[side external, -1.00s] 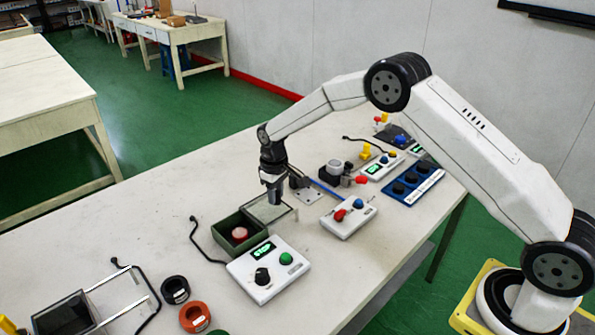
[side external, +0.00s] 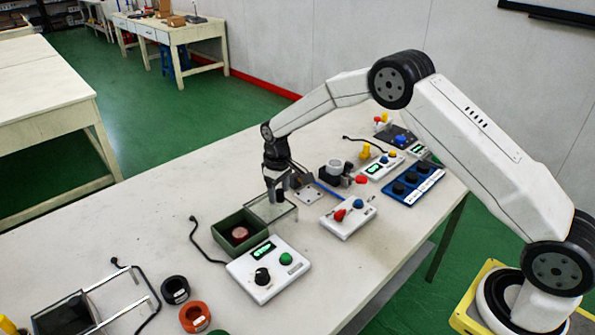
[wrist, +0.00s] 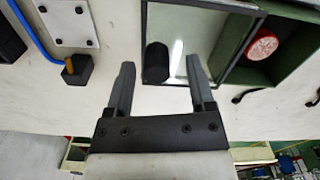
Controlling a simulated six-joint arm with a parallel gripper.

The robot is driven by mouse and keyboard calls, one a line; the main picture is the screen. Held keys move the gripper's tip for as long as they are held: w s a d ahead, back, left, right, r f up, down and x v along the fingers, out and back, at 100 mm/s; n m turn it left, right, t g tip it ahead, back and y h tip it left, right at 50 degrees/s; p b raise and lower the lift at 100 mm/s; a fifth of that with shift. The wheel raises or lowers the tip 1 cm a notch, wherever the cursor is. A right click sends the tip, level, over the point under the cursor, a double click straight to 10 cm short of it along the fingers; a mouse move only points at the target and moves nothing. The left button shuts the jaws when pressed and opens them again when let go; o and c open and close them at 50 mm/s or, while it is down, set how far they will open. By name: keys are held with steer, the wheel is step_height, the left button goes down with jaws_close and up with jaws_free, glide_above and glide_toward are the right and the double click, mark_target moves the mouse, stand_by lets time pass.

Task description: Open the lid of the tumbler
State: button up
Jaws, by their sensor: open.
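The tumbler is a dark green box (side external: 222,231) with a reddish round piece (side external: 240,233) inside. Its clear, dark-framed lid (side external: 262,213) lies out to the right of the box, and the box's top is uncovered. In the wrist view the lid (wrist: 212,48) adjoins the green box (wrist: 285,75), and a black cylindrical knob (wrist: 157,64) stands on it. My gripper (side external: 276,196) is over the lid, pointing down.
A white control box (side external: 268,270) with a black dial and green button stands in front of the tumbler. Another white box (side external: 348,217) with red and blue knobs is to the right. A metal plate (side external: 308,192) lies behind.

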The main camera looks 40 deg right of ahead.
mark_target(279, 191)
steer(key=shift+r, duration=3.7)
steer(key=shift+s, duration=0.1)
steer(key=s+d+r+m+t, duration=0.1)
steer(key=s+m+t, duration=0.1)
steer(key=s, duration=2.6)
steer(key=shift+r+m+t, duration=0.3)
steer(key=shift+r, duration=0.1)
